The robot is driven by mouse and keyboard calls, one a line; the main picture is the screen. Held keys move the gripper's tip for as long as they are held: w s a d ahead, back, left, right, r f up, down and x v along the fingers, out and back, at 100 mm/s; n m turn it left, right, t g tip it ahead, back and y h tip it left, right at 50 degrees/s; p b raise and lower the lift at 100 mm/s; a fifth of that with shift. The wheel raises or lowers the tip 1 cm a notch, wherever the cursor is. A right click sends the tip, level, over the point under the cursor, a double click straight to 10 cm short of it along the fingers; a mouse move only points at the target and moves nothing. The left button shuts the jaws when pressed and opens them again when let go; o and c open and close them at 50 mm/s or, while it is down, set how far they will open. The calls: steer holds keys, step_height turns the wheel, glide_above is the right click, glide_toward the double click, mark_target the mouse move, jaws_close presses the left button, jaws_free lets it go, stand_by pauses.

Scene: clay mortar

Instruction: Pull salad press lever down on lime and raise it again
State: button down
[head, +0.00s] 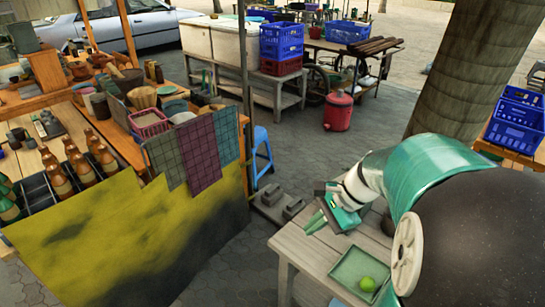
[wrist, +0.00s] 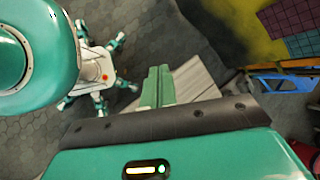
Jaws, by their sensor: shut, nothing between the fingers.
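A bright green lime (head: 367,284) lies in a shallow green tray (head: 341,271) on a pale slatted wooden table (head: 303,254) at the lower right of the head view. My gripper (head: 315,222) is over the table's far left part, apart from the lime and beyond the tray. In the wrist view its green fingers (wrist: 157,84) are together and empty, with pale table slats (wrist: 196,80) behind them. I cannot make out the salad press or its lever in either view. My arm hides the right side of the table.
A stall (head: 128,150) with bottles, bowls and a yellow cloth stands to the left. A blue stool (head: 262,150) is beside it, also seen in the wrist view (wrist: 284,84). A tree trunk (head: 452,75) and blue crates (head: 517,122) are behind my arm. Paved floor between is open.

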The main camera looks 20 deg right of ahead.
steer(key=w+d+f+m+t+y, duration=0.1)
steer(key=d+f+m+t, duration=0.2)
steer(key=d+m+t, duration=0.35)
steer(key=w+d+f+m+t, duration=0.1)
steer(key=d+f+m+t, duration=0.25)
steer(key=d+m, duration=0.6)
steer(key=w+a, duration=0.4)
steer(key=w, duration=0.4)
steer(key=shift+w+r+g, duration=0.3)
steer(key=shift+r, duration=0.15)
